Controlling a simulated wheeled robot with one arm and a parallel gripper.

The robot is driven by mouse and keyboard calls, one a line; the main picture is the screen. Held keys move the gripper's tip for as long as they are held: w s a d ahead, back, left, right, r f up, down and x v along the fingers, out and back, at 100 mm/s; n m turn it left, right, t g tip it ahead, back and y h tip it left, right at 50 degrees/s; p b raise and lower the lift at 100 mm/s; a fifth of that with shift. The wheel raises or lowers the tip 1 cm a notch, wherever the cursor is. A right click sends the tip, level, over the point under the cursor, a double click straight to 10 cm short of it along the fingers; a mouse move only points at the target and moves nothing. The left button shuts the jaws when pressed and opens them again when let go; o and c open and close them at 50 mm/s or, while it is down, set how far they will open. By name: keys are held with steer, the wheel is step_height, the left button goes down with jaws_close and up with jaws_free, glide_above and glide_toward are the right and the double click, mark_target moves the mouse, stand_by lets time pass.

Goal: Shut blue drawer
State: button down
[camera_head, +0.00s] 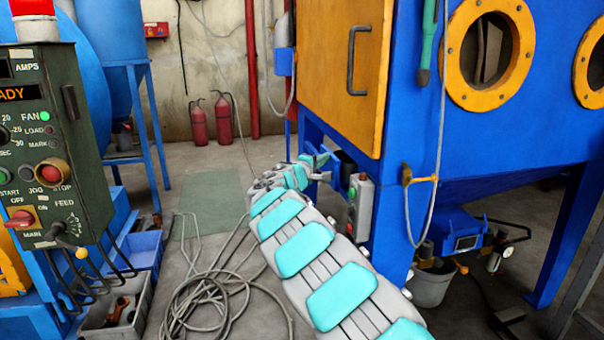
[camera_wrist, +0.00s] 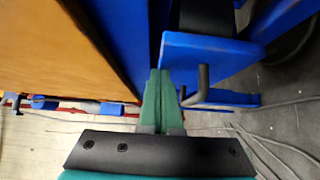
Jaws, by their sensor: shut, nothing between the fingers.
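The blue drawer (camera_wrist: 205,50) shows in the wrist view as a blue front panel with a dark bent handle (camera_wrist: 203,82). A dark area lies behind the panel, and the drawer appears to stand out from the cabinet; how far is hard to tell. My gripper (camera_wrist: 160,72) has its green fingers together and empty, with the tips beside the panel's left edge, left of the handle. I cannot tell if they touch it. In the head view my gripper (camera_head: 322,158) is low in front of the cabinet, below the orange door, and mostly hides the drawer there.
The blue blaster cabinet (camera_head: 460,130) has an orange door (camera_head: 335,70) above my gripper. A control box (camera_head: 361,208) and hanging hose stand close to its right. Cables (camera_head: 215,305) lie on the floor at left. A control panel (camera_head: 45,140) stands far left.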

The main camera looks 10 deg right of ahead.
mark_target(333, 159)
steer(key=d, duration=0.1)
steer(key=d+b, duration=0.1)
steer(key=shift+d+f, duration=0.2)
steer(key=shift+d, duration=0.2)
steer(key=shift+d+r, duration=0.2)
steer(key=shift+d, duration=0.35)
